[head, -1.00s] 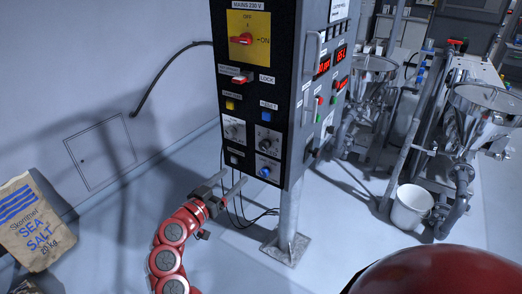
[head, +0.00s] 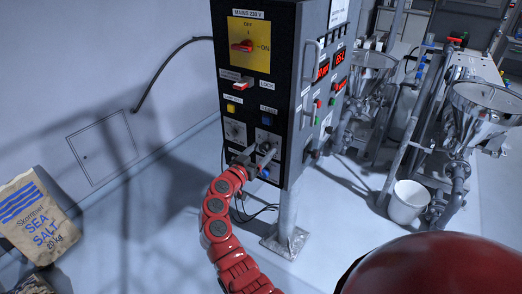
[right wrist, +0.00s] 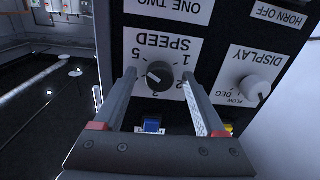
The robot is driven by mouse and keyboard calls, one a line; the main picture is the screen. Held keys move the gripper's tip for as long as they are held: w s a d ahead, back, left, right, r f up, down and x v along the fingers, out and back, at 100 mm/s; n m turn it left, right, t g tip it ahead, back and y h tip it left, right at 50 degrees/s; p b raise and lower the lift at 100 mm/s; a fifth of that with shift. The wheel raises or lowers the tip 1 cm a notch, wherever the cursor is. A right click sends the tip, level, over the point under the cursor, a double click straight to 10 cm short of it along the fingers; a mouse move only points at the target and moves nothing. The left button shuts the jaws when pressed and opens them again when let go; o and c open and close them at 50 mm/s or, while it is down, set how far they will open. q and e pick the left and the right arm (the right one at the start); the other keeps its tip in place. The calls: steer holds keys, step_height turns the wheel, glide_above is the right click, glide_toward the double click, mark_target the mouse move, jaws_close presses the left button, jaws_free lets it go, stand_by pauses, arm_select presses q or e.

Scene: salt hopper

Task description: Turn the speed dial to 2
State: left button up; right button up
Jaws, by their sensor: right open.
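The speed dial (right wrist: 159,75) is a dark round knob on a white plate marked SPEED, which appears upside down in the right wrist view. A light mark shows at the knob's left side in that picture; I cannot tell its exact setting. My right gripper (right wrist: 159,78) is open, with one finger on each side of the dial. I cannot tell whether either finger touches it. In the head view my right gripper (head: 259,154) is at the lower front of the black control cabinet (head: 284,60) and partly hides the dial. My left gripper is not in view.
The grey display dial (right wrist: 255,88) sits beside the speed plate. A blue button (right wrist: 152,124) lies close to the fingers. The red mains switch (head: 242,46) is higher up. A sea salt bag (head: 38,215), a white bucket (head: 408,202) and steel hoppers (head: 487,105) stand farther off.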

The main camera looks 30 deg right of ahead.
jaws_close()
stand_by(0.3)
